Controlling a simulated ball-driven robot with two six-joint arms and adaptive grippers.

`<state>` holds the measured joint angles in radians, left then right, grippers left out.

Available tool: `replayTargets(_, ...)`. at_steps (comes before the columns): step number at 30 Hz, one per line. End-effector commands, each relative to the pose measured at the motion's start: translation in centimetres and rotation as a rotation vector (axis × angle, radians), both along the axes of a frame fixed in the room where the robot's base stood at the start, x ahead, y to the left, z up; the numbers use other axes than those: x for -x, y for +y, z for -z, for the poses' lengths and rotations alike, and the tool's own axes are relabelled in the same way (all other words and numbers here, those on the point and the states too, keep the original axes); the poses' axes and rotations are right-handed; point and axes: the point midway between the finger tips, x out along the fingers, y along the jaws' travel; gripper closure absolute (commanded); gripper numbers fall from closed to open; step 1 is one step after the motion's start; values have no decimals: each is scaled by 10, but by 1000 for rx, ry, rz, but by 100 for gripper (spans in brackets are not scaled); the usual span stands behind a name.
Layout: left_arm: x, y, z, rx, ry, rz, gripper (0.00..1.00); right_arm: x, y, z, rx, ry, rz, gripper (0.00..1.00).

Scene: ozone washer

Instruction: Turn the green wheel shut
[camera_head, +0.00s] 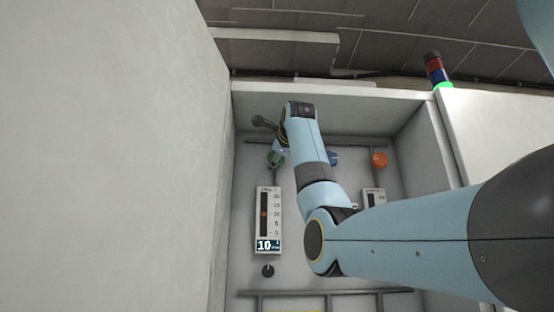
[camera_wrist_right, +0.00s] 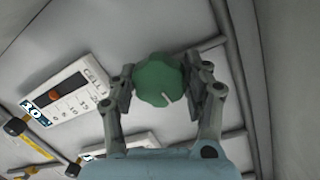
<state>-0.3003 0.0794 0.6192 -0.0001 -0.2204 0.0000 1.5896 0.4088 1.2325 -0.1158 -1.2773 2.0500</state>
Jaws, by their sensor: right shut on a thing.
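The green wheel (camera_wrist_right: 158,80) sits between the two fingers of my right gripper (camera_wrist_right: 160,88) in the right wrist view, with a pale mark near its lower edge. The fingers close on it from both sides. In the head view the green wheel (camera_head: 276,158) shows at the upper left of the panel, partly covered by my right gripper (camera_head: 274,146). My right arm reaches in from the right and hides much of the panel's middle. My left gripper is not in either view.
A gauge (camera_head: 267,220) reading 10 hangs below the wheel, with a black knob (camera_head: 268,271) under it. A blue wheel (camera_head: 333,159) and an orange wheel (camera_head: 379,159) are to the right. A pale wall (camera_head: 150,150) stands close on the left. A signal lamp (camera_head: 437,70) glows green.

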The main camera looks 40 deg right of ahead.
Motion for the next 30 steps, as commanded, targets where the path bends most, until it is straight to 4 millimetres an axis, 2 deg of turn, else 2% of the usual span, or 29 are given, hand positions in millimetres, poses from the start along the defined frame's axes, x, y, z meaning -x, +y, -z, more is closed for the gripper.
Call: replayTargets(30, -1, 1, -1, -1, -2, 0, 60, -2, 2, 2, 723, 617, -4, 83)
